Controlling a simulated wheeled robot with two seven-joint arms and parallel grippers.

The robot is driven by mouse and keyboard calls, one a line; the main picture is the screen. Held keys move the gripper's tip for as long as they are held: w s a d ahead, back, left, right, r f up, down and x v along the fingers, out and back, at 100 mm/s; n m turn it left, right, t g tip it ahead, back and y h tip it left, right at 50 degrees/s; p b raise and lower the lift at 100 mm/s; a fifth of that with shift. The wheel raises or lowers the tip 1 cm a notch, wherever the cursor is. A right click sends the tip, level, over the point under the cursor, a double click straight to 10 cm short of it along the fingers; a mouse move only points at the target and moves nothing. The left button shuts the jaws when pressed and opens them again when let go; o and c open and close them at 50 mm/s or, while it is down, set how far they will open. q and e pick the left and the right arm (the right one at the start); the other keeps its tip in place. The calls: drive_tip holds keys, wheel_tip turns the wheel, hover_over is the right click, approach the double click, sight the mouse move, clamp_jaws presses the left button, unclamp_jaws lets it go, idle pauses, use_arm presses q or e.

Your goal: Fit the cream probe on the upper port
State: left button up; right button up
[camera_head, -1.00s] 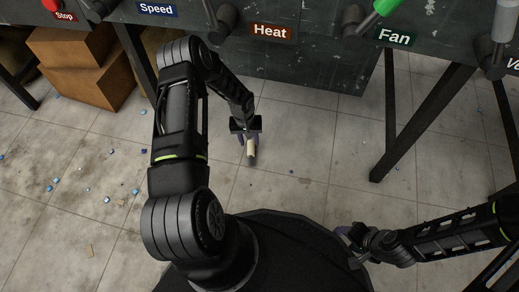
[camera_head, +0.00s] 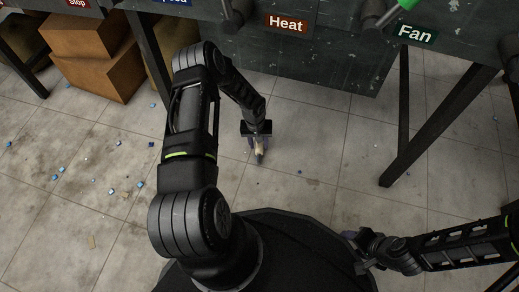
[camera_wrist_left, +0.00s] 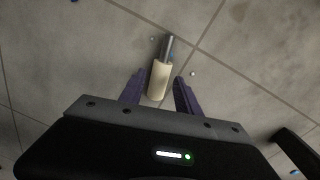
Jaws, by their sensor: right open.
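The cream probe (camera_wrist_left: 159,80) shows in the left wrist view as a cream cylinder with a grey metal tip pointing away from the wrist. My right gripper (camera_head: 358,252) is open and empty at the lower right, beside my base. I cannot make out the upper port in these views.
A dark panel (camera_head: 330,65) with Heat (camera_head: 286,23) and Fan (camera_head: 415,33) labels crosses the top. A green-ended part (camera_head: 406,3) is cut off there. Black table legs (camera_head: 440,125) stand at right, cardboard boxes (camera_head: 90,70) at upper left. Blue bits litter the floor.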

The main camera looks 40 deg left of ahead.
sight(259, 148)
use_arm(q)
wheel_tip(259, 148, down, 4)
drive_tip(key=shift+r+b, duration=0.2)
drive_tip(key=shift+b, duration=0.5)
drive_tip(key=shift+r, duration=0.1)
drive_tip(key=shift+c, duration=0.5)
clamp_jaws()
